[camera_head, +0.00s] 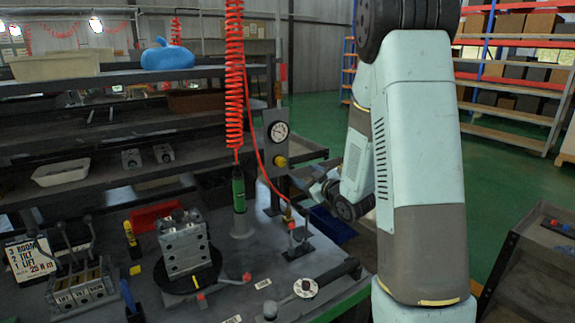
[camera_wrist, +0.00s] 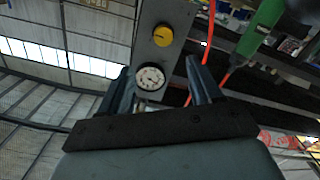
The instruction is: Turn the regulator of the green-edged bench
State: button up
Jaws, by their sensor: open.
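The regulator is a round yellow knob (camera_head: 281,161) below a white dial gauge (camera_head: 279,131) on a grey upright panel. The panel stands at the back right of the green-edged bench (camera_head: 340,304). My gripper (camera_head: 320,189) is to the right of the panel and lower than the knob, partly hidden by my own arm. In the wrist view, my gripper (camera_wrist: 157,66) is open and empty. The gauge (camera_wrist: 150,78) shows between its fingers, and the yellow knob (camera_wrist: 163,35) shows beyond the fingertips, apart from them.
A red coiled hose (camera_head: 235,75) hangs in front of the shelves, with a green tool (camera_head: 239,190) below it. A grey valve block (camera_head: 184,247) on a black turntable and a lever bank (camera_head: 80,285) stand on the bench. A dark cart (camera_head: 530,265) is at right.

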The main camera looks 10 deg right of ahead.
aim_at(283, 163)
jog(key=x, duration=1.3)
jog(key=shift+w+a+f, duration=0.15)
jog(key=shift+w+a, duration=0.15)
jog(key=shift+a, duration=0.05)
jog(key=shift+c, duration=0.5)
